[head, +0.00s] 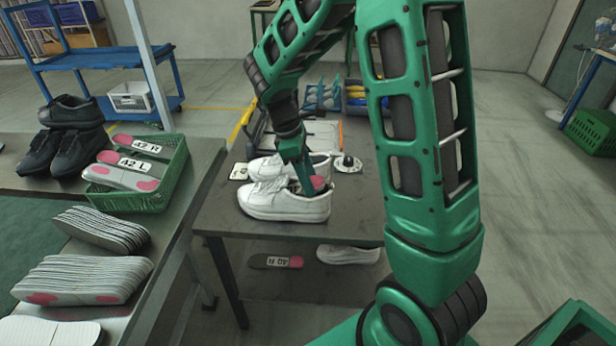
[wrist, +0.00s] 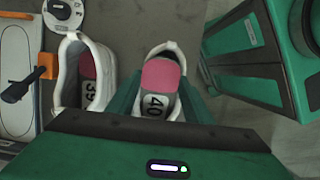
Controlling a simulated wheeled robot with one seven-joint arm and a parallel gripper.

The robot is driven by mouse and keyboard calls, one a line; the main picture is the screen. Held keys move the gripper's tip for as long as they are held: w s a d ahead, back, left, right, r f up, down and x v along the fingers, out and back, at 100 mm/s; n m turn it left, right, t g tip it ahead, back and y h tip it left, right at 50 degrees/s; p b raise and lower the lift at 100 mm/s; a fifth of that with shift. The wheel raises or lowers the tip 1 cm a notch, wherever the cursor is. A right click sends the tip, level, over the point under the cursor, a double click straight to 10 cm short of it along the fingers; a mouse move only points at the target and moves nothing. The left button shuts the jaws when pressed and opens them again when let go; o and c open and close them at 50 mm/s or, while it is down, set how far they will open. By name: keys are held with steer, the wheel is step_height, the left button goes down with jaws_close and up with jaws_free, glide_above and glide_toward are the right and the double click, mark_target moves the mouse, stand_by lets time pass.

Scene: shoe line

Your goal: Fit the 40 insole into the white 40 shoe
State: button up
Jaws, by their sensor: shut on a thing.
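Two white shoes stand side by side on the dark table. In the head view, the nearer white shoe (head: 285,205) has my gripper (head: 304,178) at its opening. The 40 insole (wrist: 162,75), grey with a pink heel, lies inside this shoe's opening in the wrist view, its 40 label facing up. My gripper (wrist: 160,98) is shut on this insole, one green finger on each side. The insole's front end is hidden. The farther white shoe (head: 262,168), at left in the wrist view (wrist: 66,62), holds a 39 insole (wrist: 88,80).
A round dial (head: 348,163) and an orange-edged board (head: 322,137) sit behind the shoes. The lower shelf holds a 40 R insole (head: 276,262) and a white shoe (head: 348,254). On the left table are a green basket (head: 150,195), black shoes (head: 68,140) and stacked insoles (head: 85,278).

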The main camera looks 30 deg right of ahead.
steer(key=shift+s+a+f, duration=0.1)
steer(key=shift+f, duration=0.15)
steer(key=o, duration=1.1)
steer(key=shift+s, duration=0.1)
steer(key=shift+w, duration=0.2)
steer(key=shift+w+r, duration=0.2)
steer(key=shift+r, duration=0.1)
steer(key=shift+s+r, duration=0.1)
steer(key=shift+r, duration=1.15)
step_height(320, 180, up, 7)
stand_by(0.6)
